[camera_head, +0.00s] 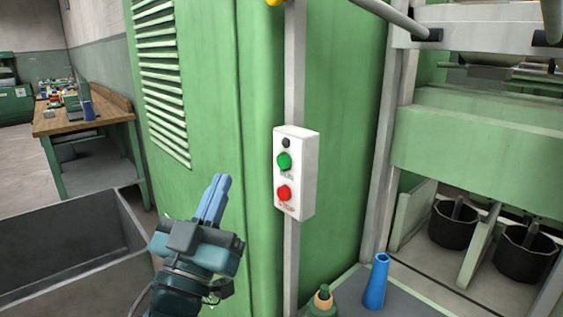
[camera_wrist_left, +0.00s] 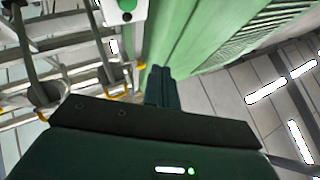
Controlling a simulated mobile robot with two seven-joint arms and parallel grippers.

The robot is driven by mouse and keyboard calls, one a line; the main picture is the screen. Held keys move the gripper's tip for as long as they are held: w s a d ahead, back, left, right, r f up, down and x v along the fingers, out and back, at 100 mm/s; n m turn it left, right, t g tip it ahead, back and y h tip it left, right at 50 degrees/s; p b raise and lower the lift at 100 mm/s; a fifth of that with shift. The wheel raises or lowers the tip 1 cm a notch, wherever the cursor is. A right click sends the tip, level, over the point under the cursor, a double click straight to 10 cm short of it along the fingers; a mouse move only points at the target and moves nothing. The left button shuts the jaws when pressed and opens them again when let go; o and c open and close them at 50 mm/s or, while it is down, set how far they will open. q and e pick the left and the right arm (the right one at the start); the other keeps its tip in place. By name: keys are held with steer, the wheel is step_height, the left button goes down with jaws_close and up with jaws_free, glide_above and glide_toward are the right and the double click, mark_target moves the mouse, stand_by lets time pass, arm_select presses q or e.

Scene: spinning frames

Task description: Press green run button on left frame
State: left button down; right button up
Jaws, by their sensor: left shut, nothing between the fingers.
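The green run button (camera_head: 284,161) is on a white control box (camera_head: 308,172) fixed to a grey post at the edge of the green frame. A red stop button (camera_head: 284,193) sits below it and a small black knob (camera_head: 286,143) above it. My left gripper (camera_head: 216,188) is shut and empty, to the left of the box and lower than the green button, apart from it. In the left wrist view the shut fingers (camera_wrist_left: 161,74) point up toward the green frame, and part of the white box (camera_wrist_left: 122,8) shows at the top edge. My right gripper is not in view.
The green frame panel (camera_head: 215,110) with louvres stands behind my left gripper. A grey bin (camera_head: 70,245) is at the lower left, and a workbench (camera_head: 85,118) is farther back. A blue cone (camera_head: 377,282) and a green bobbin (camera_head: 322,303) stand below the box.

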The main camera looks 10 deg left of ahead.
mark_target(284, 161)
arm_select(q)
steer(key=w+d+b, duration=0.1)
steer(key=w+d, duration=0.4)
steer(key=w, duration=0.1)
steer(key=shift+w, duration=0.25)
steer(key=shift+w+d, duration=0.1)
stand_by(1.9)
steer(key=shift+w+d+b, duration=0.2)
steer(key=shift+w+b, duration=0.05)
steer(key=shift+b, duration=0.05)
steer(key=shift+w+d, duration=0.3)
steer(key=shift+w, duration=0.05)
stand_by(0.8)
steer(key=shift+s+a, duration=0.55)
steer(key=shift+s, duration=0.15)
